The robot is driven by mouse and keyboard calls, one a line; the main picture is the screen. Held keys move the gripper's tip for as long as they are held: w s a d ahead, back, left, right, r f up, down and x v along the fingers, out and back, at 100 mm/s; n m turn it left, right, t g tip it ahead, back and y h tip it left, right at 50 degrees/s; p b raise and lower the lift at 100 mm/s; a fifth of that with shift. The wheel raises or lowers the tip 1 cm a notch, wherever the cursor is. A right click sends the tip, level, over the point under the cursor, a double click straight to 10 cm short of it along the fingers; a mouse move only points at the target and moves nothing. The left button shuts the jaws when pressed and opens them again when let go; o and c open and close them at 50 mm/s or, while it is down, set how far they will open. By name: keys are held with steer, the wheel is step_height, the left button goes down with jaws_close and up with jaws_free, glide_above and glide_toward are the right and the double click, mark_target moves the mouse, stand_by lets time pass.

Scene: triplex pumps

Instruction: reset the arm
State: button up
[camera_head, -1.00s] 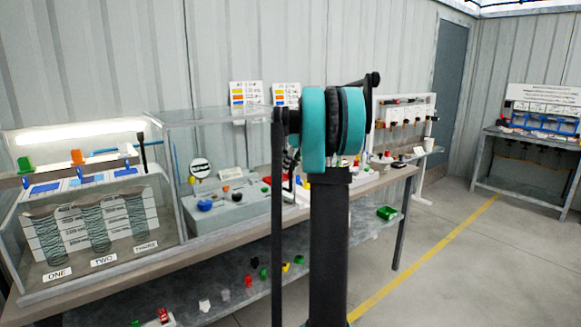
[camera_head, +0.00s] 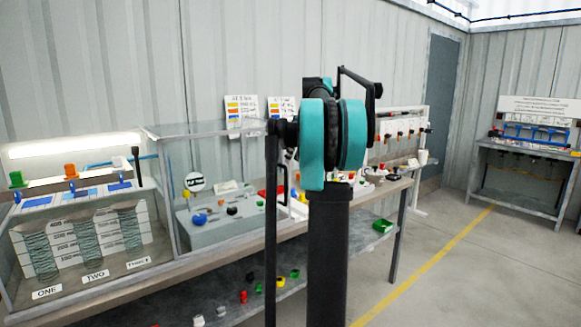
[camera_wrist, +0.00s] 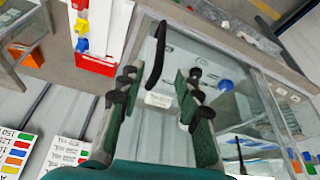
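My gripper (camera_wrist: 160,78) shows in the wrist view with its two dark, green-padded fingers spread apart. Nothing is between the fingertips; a clear gap shows the bench things beyond. A blue knob (camera_wrist: 225,85) and a white label (camera_wrist: 158,100) lie beyond the fingers. In the head view my arm (camera_head: 330,140) stands in the middle, with teal joints on a dark column. The gripper cannot be made out in the head view.
A long bench along the wall bears a clear case with three coiled columns (camera_head: 83,244) and a grey panel box (camera_head: 222,212). Small coloured parts lie on its lower shelf (camera_head: 268,285). A second table (camera_head: 520,150) stands at right. The floor (camera_head: 465,265) between is clear.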

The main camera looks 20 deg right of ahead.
steer(key=shift+s+d+r, duration=0.1)
steer(key=shift+s+r, duration=0.05)
steer(key=shift+r, duration=0.35)
steer(key=s+a+f+m+h, duration=0.1)
steer(key=s+a+f, duration=0.6)
steer(key=f, duration=0.2)
steer(key=s+a+f+m, duration=0.2)
steer(key=s+a+f, duration=0.45)
steer(key=f, duration=0.35)
steer(key=s+a+f+m, duration=0.1)
steer(key=s+a+f, duration=0.2)
steer(key=s+f, duration=0.6)
steer(key=s+a+f+m+h, duration=0.1)
steer(key=s+a+f, duration=0.3)
steer(key=s+f, duration=0.5)
steer(key=s, duration=0.4)
steer(key=shift+s+a+f, duration=0.15)
steer(key=shift+a+f, duration=0.15)
steer(key=shift+f, duration=0.05)
